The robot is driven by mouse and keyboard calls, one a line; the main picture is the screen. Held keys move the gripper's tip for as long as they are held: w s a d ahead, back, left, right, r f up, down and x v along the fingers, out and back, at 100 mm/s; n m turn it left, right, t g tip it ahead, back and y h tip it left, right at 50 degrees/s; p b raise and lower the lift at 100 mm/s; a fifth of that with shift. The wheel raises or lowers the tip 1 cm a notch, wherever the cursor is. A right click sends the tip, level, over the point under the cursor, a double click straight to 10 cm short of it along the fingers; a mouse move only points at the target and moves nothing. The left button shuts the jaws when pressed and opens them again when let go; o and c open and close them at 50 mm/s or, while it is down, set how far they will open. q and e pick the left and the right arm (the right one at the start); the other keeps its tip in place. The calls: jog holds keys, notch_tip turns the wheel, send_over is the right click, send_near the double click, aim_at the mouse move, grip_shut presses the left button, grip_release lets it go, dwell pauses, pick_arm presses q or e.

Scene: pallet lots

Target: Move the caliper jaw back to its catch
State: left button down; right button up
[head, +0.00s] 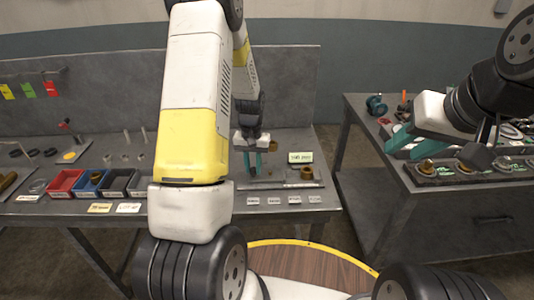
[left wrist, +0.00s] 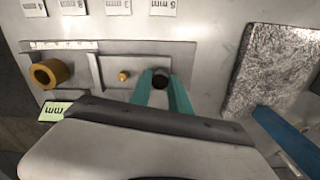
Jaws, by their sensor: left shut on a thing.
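The caliper (left wrist: 75,46) lies on the grey bench, with a marked scale along one edge in the left wrist view. Its flat sliding jaw (left wrist: 140,63) carries a small brass stud (left wrist: 124,76) and a black knob (left wrist: 160,79). My left gripper (head: 254,170) is over the caliper; its teal fingers (left wrist: 164,84) stand on either side of the black knob and are shut on it. A brass ring (left wrist: 49,73) sits at the caliper's other end, apart from the fingers. My right gripper (head: 403,143) is over the right-hand table, its two teal fingers spread apart.
A green-faced readout (head: 300,157) stands by the caliper. White size labels (head: 274,201) line the bench front. Red (head: 64,184), blue and black bins stand left. A rough silvery block (left wrist: 272,70) lies beside the caliper. The right-hand table (head: 365,135) holds several round parts.

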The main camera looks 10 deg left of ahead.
pick_arm(q)
jog(key=c, duration=1.2)
grip_release()
jog(key=shift+a, duration=0.45)
jog(key=shift+d, duration=0.1)
jog(key=shift+r, duration=3.95)
jog(key=shift+r, duration=0.1)
jog(key=s+d+r+t+h, duration=0.15)
jog(key=s+r, duration=0.25)
jog(key=r, duration=0.4)
jog(key=s+d+r+t, duration=0.25)
jog(key=s+r, duration=0.25)
jog(key=r, duration=0.3)
jog(key=s+d+r+t, duration=0.1)
jog(key=s+d+r, duration=0.1)
jog(key=s, duration=0.5)
jog(key=s+d+r+m+t, duration=0.1)
jog(key=s+d+r, duration=0.1)
jog(key=s+r, duration=0.2)
jog(key=shift+s+r+m+h, duration=0.15)
jog(key=shift+s+m+h, duration=0.2)
jog(key=shift+s, duration=1)
